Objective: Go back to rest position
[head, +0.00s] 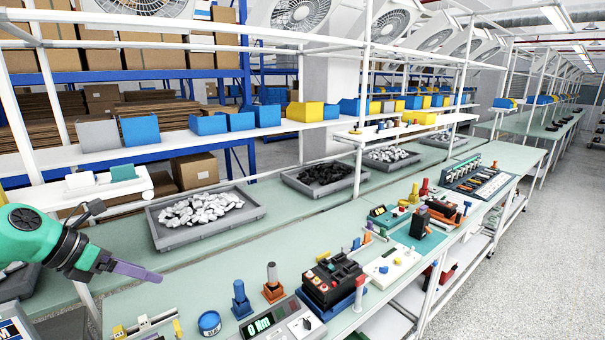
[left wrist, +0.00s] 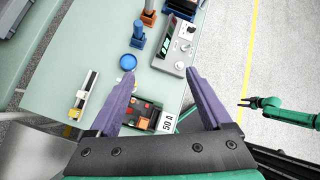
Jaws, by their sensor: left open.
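My left gripper (head: 148,274) hangs above the left part of the green bench (head: 120,303) in the head view, its purple fingers pointing right. In the left wrist view its two fingers (left wrist: 160,80) stand wide apart with nothing held between them. Below and partly behind them is a dark box of small coloured parts (left wrist: 143,114) with a "50 A" label (left wrist: 167,124). My right gripper (left wrist: 245,103) shows small at the right of the left wrist view, over the floor and clear of the bench. Its jaw opening is too small to judge.
A grey meter with a green display (head: 262,325), a blue round tin (head: 209,323), upright blue (head: 241,300) and orange-based (head: 272,284) tools and a black-and-red device (head: 333,280) stand along the bench front. A grey tray of white parts (head: 202,213) lies behind. White shelf posts rise nearby.

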